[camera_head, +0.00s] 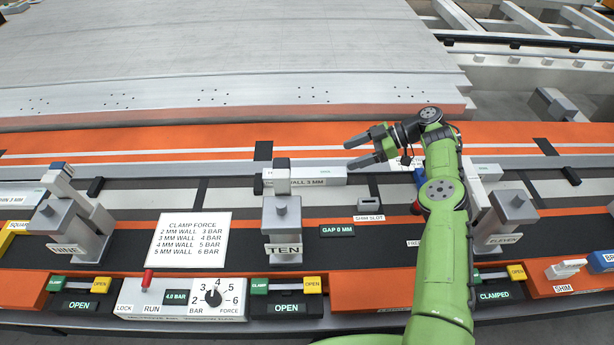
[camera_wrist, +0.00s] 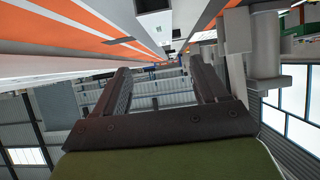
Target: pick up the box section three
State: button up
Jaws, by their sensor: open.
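A light grey box section (camera_head: 322,176) lies at clamp TEN (camera_head: 282,215), and its front label reads "WALL 3 MM" with the start hidden. The clamp post stands in front of its left part. My gripper (camera_head: 352,155) is open and empty, with its fingers pointing left. In the head view its tips appear just above and right of the box section's right end; I cannot tell the height gap. In the wrist view the two fingers (camera_wrist: 160,75) stand wide apart with nothing between them.
Clamp NINE (camera_head: 66,220) stands left and clamp ELEVEN (camera_head: 508,215) right, beyond my arm. A shim slot block (camera_head: 369,193) sits right of the box section. A force panel (camera_head: 180,298) is at the front. A large grey panel (camera_head: 220,50) lies behind.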

aim_at(304, 172)
jog(key=x, duration=1.4)
jog(key=shift+s+a, duration=0.15)
jog(key=shift+r, duration=0.1)
jog(key=c, duration=1.3)
jog(key=shift+o, duration=0.2)
jog(key=shift+r, duration=0.1)
notch_tip(304, 172, up, 10)
jog(key=p, duration=0.1)
